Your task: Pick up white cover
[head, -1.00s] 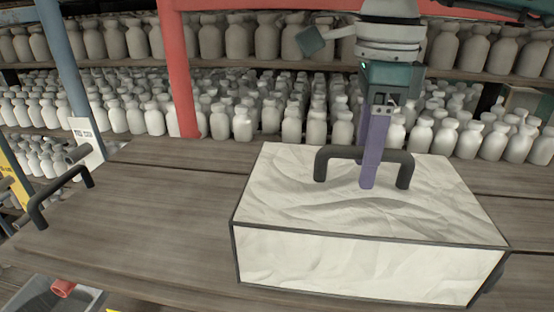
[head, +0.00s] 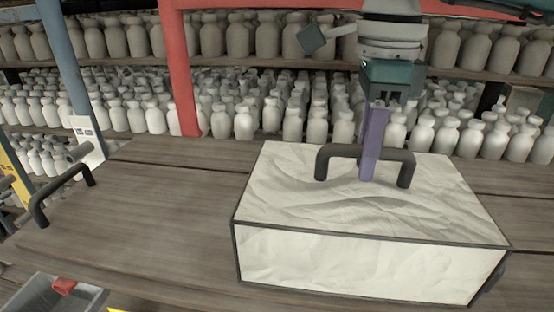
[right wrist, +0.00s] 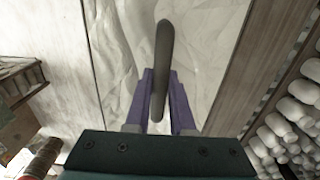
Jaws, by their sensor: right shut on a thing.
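The white cover (head: 330,205) is a box shape with creased white faces and dark edges, standing on the wooden table top. A dark bar handle (head: 333,152) arches over its top. My right gripper (head: 367,172), with purple fingers, comes down from above and is shut on the middle of that handle. The right wrist view shows the handle (right wrist: 164,45) running between the two fingers (right wrist: 159,92), with the white cover's top (right wrist: 205,50) below. My left gripper is not in view.
The wooden table top (head: 150,200) is clear left of the cover. Another dark handle (head: 60,195) stands at its left end. Shelves with many pale bottles (head: 240,125) stand behind, with a red post (head: 183,80). A grey bin (head: 40,292) is at the lower left.

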